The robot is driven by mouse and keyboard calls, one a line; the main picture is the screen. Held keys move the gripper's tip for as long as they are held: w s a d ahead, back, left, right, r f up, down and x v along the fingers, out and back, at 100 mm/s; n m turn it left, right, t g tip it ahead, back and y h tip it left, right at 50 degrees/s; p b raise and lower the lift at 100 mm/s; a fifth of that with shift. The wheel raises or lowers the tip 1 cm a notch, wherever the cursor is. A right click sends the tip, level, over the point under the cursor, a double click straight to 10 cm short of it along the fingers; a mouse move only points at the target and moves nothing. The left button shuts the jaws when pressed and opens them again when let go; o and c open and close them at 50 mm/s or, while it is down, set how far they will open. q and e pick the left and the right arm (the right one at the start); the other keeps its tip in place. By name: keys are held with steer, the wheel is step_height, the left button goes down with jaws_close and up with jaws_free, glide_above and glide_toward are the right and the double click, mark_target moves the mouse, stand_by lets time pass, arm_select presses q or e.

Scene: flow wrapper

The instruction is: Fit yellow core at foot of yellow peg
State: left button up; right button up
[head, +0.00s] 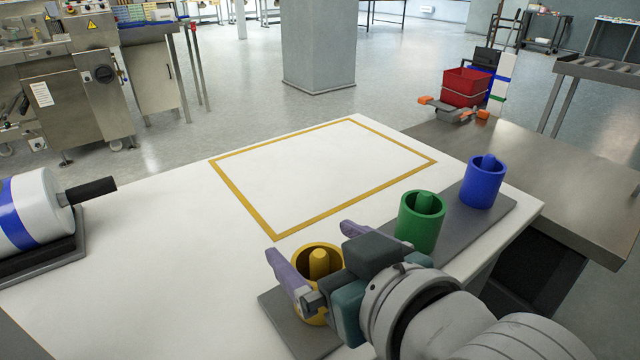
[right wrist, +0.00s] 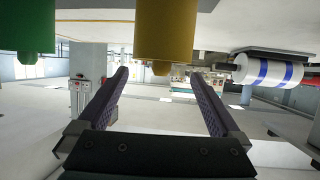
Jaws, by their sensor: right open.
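The yellow core (head: 303,254) is a thick open-topped ring, upright on the grey base plate (head: 283,326) at the front. The yellow peg (head: 319,262) stands up inside it, so the core is around the peg. The core's foot is partly hidden by my gripper. My right gripper (head: 308,241) is open, with its two purple fingers apart near the core's rim. In the right wrist view, which is upside down, the yellow core (right wrist: 166,28) shows above the gap between the fingertips (right wrist: 158,75). Nothing is held. My left gripper is not in view.
A green core (head: 421,222) and a blue core (head: 483,182) stand around their own pegs, farther along the plate. A gold rectangle outline (head: 245,209) marks clear white table. A white roll with a blue band (head: 38,207) lies at the left.

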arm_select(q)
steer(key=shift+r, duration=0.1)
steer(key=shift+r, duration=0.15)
arm_select(e)
steer(key=shift+s+d+r, duration=0.2)
steer(key=shift+s, duration=0.1)
arm_select(q)
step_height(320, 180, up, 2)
steer(key=p, duration=0.3)
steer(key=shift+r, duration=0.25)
arm_select(e)
steer(key=v, duration=0.9)
steer(key=shift+s+d, duration=0.1)
